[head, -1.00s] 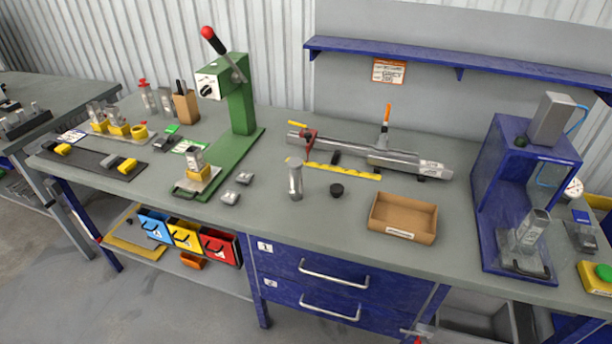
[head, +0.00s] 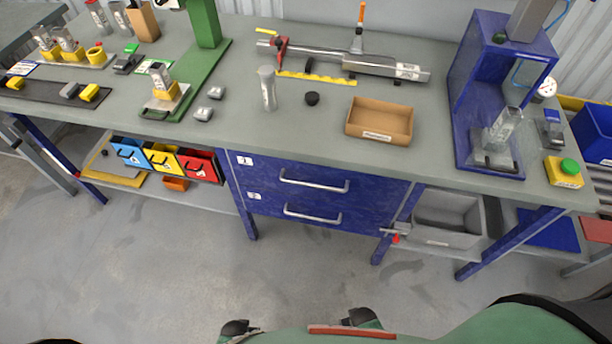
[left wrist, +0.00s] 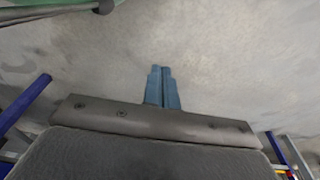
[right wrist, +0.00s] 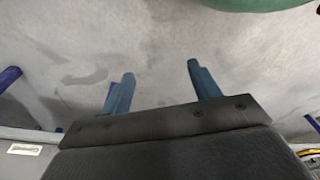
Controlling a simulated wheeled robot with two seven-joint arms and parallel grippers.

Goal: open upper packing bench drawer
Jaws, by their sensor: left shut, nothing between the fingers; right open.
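The packing bench (head: 330,135) has two blue drawers under its grey top. The upper drawer (head: 262,174), labelled 1, is shut, and its pale bar handle (head: 313,182) is in plain view. The lower drawer (head: 268,205), labelled 2, is also shut, with its own handle (head: 312,215). My left gripper (left wrist: 162,69) is shut and empty over bare floor in the left wrist view. My right gripper (right wrist: 160,70) is open and empty over floor in the right wrist view. Neither gripper touches a drawer; I cannot make them out in the head view.
Blue, yellow and red bins (head: 162,158) sit on a low shelf left of the drawers. A grey tub (head: 445,222) is on the right, near a red-tipped clamp-like part (head: 396,237). A cardboard tray (head: 380,120) stands above the drawers. The floor (head: 300,280) in front is clear.

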